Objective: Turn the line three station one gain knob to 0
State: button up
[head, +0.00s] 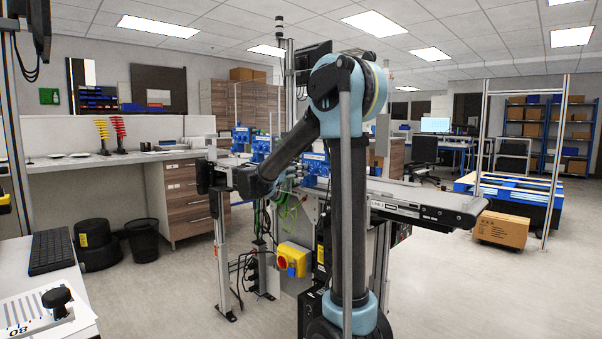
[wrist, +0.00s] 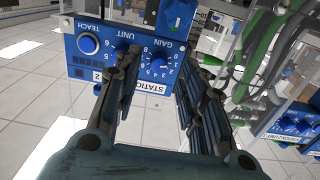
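In the wrist view a blue station panel (wrist: 116,66) faces me, turned in the picture, with the words TEACH, UNIT and GAIN. The gain knob (wrist: 158,66) is round and blue, inside a white number scale. Its pointer is too small to read. I cannot tell whether a finger touches the panel. The left finger partly covers the UNIT knob.
Another blue station unit (wrist: 293,122) is at the right, beside green hoses (wrist: 262,55). In the head view a belt conveyor (head: 430,200) extends right, a yellow switch box (head: 293,259) hangs below, and a desk with a keyboard (head: 50,251) stands at the left.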

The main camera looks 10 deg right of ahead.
jog(key=shift+x, duration=1.55)
jog(key=shift+c, duration=0.6)
grip_shut()
